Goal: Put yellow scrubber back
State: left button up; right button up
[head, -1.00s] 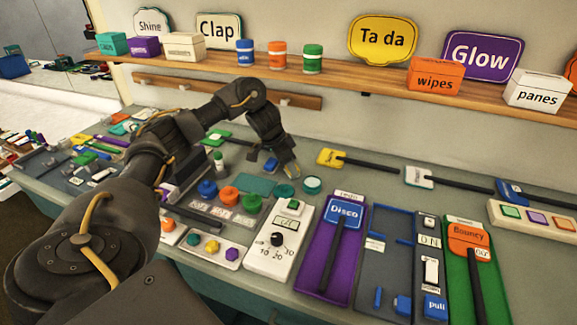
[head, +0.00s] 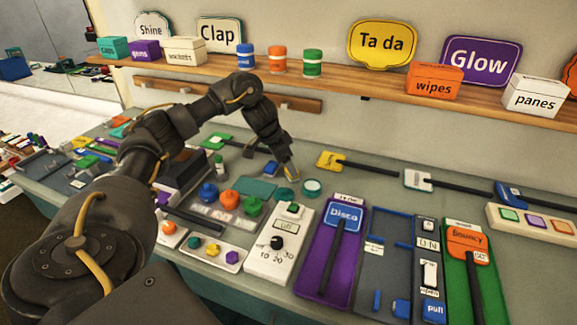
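My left gripper (head: 290,174) hangs fingers down over the back middle of the bench. A small tan-yellow patch shows at its tip; I cannot tell whether it is a finger or a held piece, nor whether the fingers are open or shut. A yellow-headed tool (head: 330,160) with a long black handle lies on the bench to the right of the gripper, apart from it. I cannot read its label or tell whether it is the scrubber. My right gripper is not in view.
A white dial box (head: 268,260) and purple Disco board (head: 318,276) stand in front. A wooden shelf (head: 335,80) with boxes and signs runs along the wall.

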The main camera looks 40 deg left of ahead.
pick_arm(q)
jog(key=p+v, duration=0.2)
jog(key=v, duration=0.7)
jog(key=shift+s+r+p, duration=0.15)
jog(key=shift+r+p, duration=0.05)
jog(key=shift+p, duration=0.1)
